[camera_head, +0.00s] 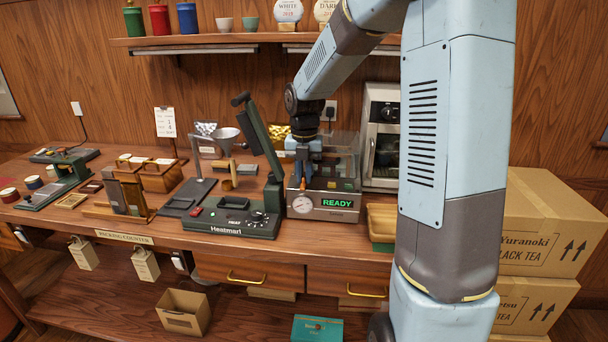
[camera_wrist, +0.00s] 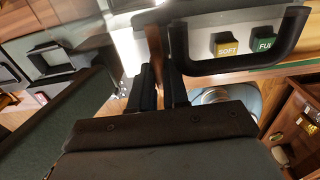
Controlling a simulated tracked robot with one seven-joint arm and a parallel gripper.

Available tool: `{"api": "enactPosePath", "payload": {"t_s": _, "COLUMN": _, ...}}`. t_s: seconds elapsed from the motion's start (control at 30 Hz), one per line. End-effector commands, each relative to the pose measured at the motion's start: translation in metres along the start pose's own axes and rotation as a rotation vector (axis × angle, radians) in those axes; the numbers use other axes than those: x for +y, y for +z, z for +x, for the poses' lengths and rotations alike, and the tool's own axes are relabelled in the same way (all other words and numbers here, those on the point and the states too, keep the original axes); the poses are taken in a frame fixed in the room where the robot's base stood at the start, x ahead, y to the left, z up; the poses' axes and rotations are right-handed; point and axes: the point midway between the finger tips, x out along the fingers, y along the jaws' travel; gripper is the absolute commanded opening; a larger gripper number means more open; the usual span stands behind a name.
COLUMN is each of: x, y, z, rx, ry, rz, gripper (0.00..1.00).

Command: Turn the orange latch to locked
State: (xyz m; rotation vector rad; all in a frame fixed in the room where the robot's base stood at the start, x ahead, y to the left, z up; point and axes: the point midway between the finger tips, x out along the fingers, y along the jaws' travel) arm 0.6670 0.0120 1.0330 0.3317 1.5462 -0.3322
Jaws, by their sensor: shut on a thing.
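The steamer-like machine (camera_head: 350,214) stands on the counter with a clear cover, a round gauge and a green READY display. The orange latch (camera_head: 302,184) shows as a small orange sliver at its front left, mostly covered by my gripper (camera_head: 303,178). My gripper points down over the machine's front left, its jaws closed at the latch.
The dark green Heatmari sealer (camera_head: 235,215) with its raised arm stands close on the left. The wrist view shows SOFT (camera_wrist: 227,45) and FULL (camera_wrist: 264,44) buttons inside a black handle.

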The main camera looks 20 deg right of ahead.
Motion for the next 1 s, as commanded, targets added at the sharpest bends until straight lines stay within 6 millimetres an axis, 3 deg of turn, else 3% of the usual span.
{"api": "enactPosePath", "payload": {"t_s": 0.37, "x": 0.0001, "y": 0.0031, "z": -0.0021, "rx": -0.009, "ry": 0.003, "rz": -0.002, "gripper": 0.00}}
{"api": "enactPosePath", "payload": {"t_s": 0.4, "x": 0.0001, "y": 0.0030, "z": -0.0021, "rx": -0.009, "ry": 0.003, "rz": -0.001, "gripper": 0.19}}
{"api": "enactPosePath", "payload": {"t_s": 0.6, "x": 0.0002, "y": 0.0016, "z": -0.0012, "rx": -0.005, "ry": 0.001, "rz": -0.002, "gripper": 0.38}}
{"api": "enactPosePath", "payload": {"t_s": 1.0, "x": 0.0003, "y": 0.0011, "z": -0.0104, "rx": -0.004, "ry": 0.000, "rz": -0.001, "gripper": 0.38}}
